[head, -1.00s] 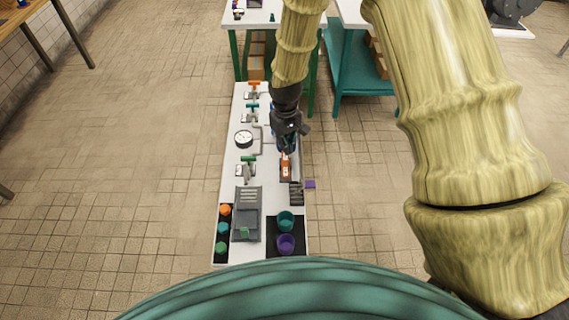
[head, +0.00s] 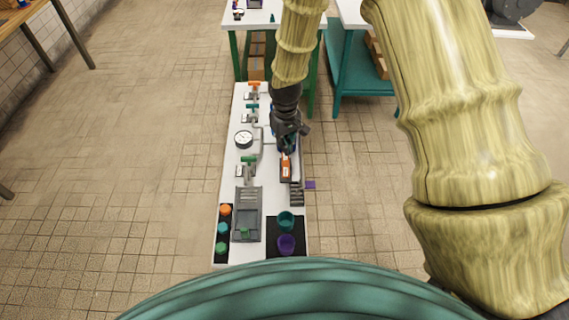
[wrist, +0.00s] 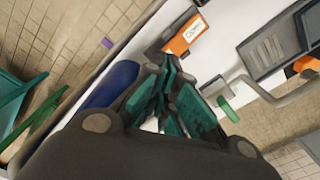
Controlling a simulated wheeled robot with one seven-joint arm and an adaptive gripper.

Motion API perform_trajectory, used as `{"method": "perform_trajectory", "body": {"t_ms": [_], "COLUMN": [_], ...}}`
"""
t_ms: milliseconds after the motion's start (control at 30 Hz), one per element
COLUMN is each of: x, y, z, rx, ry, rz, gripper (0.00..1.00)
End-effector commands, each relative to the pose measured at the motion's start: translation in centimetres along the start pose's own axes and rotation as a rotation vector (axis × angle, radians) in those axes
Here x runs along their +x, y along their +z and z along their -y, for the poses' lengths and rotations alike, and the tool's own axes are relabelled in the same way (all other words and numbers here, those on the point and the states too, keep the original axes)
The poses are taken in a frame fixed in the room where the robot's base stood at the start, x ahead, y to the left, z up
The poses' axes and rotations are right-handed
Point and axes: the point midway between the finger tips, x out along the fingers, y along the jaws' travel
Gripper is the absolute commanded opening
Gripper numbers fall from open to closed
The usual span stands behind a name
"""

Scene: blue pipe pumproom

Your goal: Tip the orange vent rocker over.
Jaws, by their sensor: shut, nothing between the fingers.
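The orange vent rocker (head: 286,170) sits on the right side of the white bench, with a white label on its face. In the wrist view the rocker (wrist: 187,34) lies just beyond my fingertips, its far part in plain sight. My gripper (head: 287,152) is shut and empty, pointing down at the rocker's far end. In the wrist view its teal finger pads (wrist: 165,85) are together close to the rocker's near edge. I cannot tell whether the fingertips touch it.
A pressure gauge (head: 243,139) and several coloured valve handles stand left of the rocker. A grey tray (head: 247,225) and teal and purple cups (head: 286,243) are nearer. A blue rounded body (wrist: 112,84) lies close beside my gripper.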

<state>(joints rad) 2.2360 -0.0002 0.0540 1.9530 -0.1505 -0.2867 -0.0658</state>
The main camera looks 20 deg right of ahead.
Motion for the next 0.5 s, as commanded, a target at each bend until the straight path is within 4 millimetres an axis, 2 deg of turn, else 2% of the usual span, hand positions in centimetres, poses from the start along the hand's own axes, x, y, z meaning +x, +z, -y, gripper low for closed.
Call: {"method": "perform_trajectory", "body": {"t_ms": [500], "x": [1.1], "y": [0.0], "z": [0.0], "rx": [0.000], "ry": [0.000], "rz": [0.000], "gripper": [0.00]}}
